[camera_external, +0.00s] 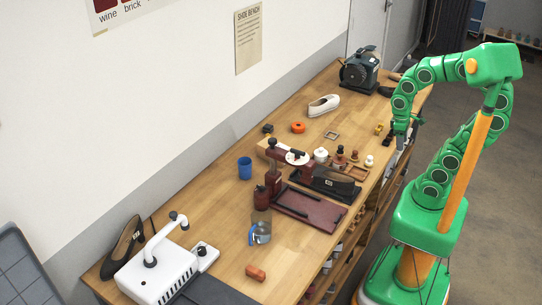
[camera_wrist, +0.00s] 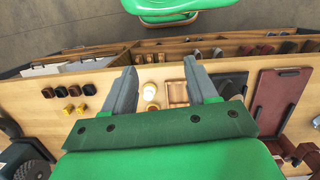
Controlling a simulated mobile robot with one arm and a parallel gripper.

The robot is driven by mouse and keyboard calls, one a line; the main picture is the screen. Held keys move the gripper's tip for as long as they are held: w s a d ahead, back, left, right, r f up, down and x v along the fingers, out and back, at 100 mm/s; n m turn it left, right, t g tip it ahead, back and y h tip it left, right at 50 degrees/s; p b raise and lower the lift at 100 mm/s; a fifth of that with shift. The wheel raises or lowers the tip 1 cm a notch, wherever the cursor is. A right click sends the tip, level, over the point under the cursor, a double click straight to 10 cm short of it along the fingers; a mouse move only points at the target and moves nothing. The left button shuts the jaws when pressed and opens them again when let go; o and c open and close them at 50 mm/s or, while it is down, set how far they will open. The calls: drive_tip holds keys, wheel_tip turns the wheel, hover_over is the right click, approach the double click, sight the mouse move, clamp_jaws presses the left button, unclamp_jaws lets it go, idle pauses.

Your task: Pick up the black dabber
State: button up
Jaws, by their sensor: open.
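Several small dark pieces (camera_wrist: 74,90) stand in a row at the left of the wrist view, with two yellow pieces (camera_wrist: 75,109) beside them. They look like dabbers or small brushes, and I cannot tell which one is the black dabber. In the external view a dark cluster (camera_external: 388,139) lies at the bench's front edge, partly beside my arm. My gripper (camera_wrist: 159,66) is open and empty above the bench, to the right of the dark row in the wrist view. In the external view my gripper (camera_external: 401,137) hangs near the front edge.
A pale jar (camera_wrist: 150,92) and a small wooden tray (camera_wrist: 177,92) show between my fingers. A dark red board (camera_wrist: 282,92) lies farther right. The bench (camera_external: 215,205) also bears a white shoe (camera_external: 323,105), a grinder (camera_external: 360,69) and a blue cup (camera_external: 245,168). Shelves run below the front edge.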

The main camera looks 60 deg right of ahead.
sight(340, 150)
drive_tip(key=w+a+f+n+y, duration=0.2)
drive_tip(key=w+n+y, duration=0.1)
drive_tip(key=w, duration=0.2)
drive_tip(key=w+a+f+n+y, duration=0.2)
drive_tip(key=w+n+y, duration=0.1)
drive_tip(key=w, duration=0.2)
drive_tip(key=w+d+f+n+t+y, duration=0.1)
drive_tip(key=w+d+f+y, duration=0.1)
drive_tip(key=w+d, duration=0.1)
drive_tip(key=w+d+f+n+t+y, duration=0.1)
drive_tip(key=w+d+n, duration=0.1)
drive_tip(key=w, duration=0.3)
drive_tip(key=w+d+f+n+t+y, duration=0.1)
drive_tip(key=w+d+f+y, duration=0.1)
drive_tip(key=w+d, duration=0.2)
drive_tip(key=shift+d+f+n+t+y, duration=0.3)
drive_tip(key=w+d+f+t, duration=0.1)
drive_tip(key=d+f, duration=0.1)
drive_tip(key=d, duration=0.1)
drive_tip(key=d+f+t, duration=0.1)
drive_tip(key=d, duration=0.1)
drive_tip(key=w+d+f+t+y, duration=0.1)
drive_tip(key=d+f+t, duration=0.1)
drive_tip(key=d, duration=0.1)
drive_tip(key=shift+w+d+f, duration=0.3)
drive_tip(key=shift+d, duration=0.05)
drive_tip(key=shift+x, duration=3.85)
drive_tip(key=shift+w+f, duration=0.1)
drive_tip(key=shift+d, duration=0.1)
